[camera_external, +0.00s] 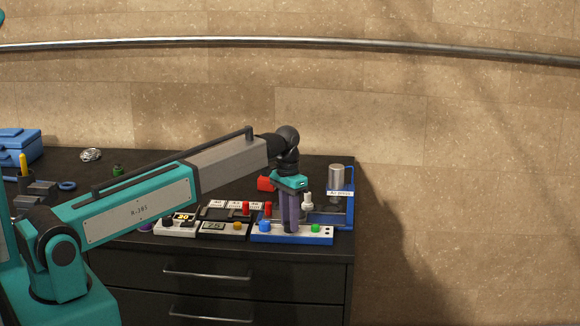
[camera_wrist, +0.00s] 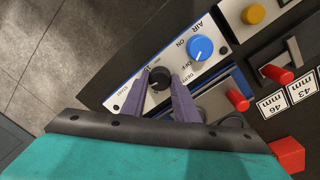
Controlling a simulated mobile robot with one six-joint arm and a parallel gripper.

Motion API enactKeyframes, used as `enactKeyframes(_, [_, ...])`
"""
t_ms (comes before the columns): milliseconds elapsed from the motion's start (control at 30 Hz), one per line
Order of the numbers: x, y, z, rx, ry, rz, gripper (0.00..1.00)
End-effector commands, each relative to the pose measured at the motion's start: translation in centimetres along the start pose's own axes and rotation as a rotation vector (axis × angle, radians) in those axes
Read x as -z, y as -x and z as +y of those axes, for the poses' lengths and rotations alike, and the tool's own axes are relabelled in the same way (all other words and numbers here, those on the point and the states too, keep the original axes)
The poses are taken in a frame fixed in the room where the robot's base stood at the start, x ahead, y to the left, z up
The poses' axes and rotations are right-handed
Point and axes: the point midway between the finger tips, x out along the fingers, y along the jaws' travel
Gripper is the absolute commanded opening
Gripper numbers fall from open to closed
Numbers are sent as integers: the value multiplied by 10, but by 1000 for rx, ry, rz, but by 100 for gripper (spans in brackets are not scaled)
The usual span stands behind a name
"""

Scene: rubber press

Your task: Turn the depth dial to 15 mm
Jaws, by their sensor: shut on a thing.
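The depth dial (camera_wrist: 159,78) is a black round knob on the white-topped blue control panel (camera_wrist: 218,68). Its DEPTH label is partly covered, and I cannot tell which mark it points at. My gripper (camera_wrist: 159,83) has its two purple fingers on either side of the dial, shut on it. In the outside view my gripper (camera_external: 291,229) reaches straight down onto the panel (camera_external: 270,240), and the fingers hide most of the dial there.
The blue AIR knob (camera_wrist: 200,48) stands close beside the dial. A green button (camera_external: 315,229) sits to the right of my fingers. Red-handled levers (camera_wrist: 237,100) and a red block (camera_wrist: 287,153) are nearby. The blue-framed press (camera_external: 337,190) stands behind right.

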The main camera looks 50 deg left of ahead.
Motion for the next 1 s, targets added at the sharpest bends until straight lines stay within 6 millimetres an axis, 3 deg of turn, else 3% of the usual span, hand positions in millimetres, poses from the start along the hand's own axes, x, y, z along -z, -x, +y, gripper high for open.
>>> enactKeyframes(1000, [2, 0, 2, 0, -893, -52, 5])
